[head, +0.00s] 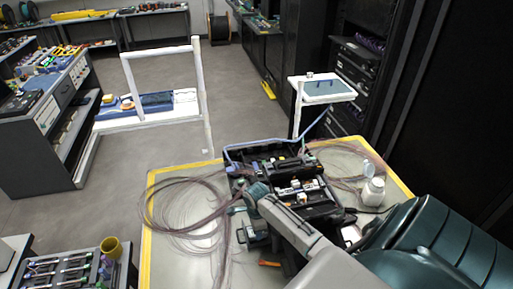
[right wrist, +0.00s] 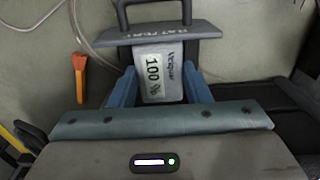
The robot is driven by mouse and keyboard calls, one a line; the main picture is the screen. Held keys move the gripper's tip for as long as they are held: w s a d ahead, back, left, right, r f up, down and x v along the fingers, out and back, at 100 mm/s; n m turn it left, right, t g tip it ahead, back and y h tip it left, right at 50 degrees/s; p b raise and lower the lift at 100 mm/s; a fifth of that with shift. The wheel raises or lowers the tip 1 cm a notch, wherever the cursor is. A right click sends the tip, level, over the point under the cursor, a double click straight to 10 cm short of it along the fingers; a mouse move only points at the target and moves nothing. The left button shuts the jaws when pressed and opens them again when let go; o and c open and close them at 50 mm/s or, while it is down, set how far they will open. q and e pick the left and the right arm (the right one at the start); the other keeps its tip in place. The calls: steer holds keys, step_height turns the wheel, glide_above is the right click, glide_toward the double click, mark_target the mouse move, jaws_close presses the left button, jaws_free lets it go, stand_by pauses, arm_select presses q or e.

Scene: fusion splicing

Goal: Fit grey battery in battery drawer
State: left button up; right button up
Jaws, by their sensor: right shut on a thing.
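The grey battery (right wrist: 168,62), with a white "100 %" label, is upright in the picture between the two blue fingers of my right gripper (right wrist: 160,82) in the right wrist view. The gripper is shut on it. Just beyond the battery is a grey plate with a handle, lettered "BATTERY", which looks like the front of the battery drawer (right wrist: 160,34). The battery's far end meets or overlaps this plate in the picture; I cannot tell how far it is seated. In the head view my right arm hides most of this spot. My left gripper is not in view.
An orange tool (right wrist: 80,77) lies left of the battery. The open black case (head: 300,185) with splicing parts fills the table's middle. Fibre coils (head: 185,205) lie left of it; a white bottle (head: 373,192) stands to the right. The table's yellow edge (head: 147,215) is at left.

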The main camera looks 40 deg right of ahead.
steer(key=shift+f, duration=0.15)
stand_by(0.3)
steer(key=o, duration=1.4)
steer(key=shift+r+b, duration=1.25)
steer(key=shift+r, duration=4.2)
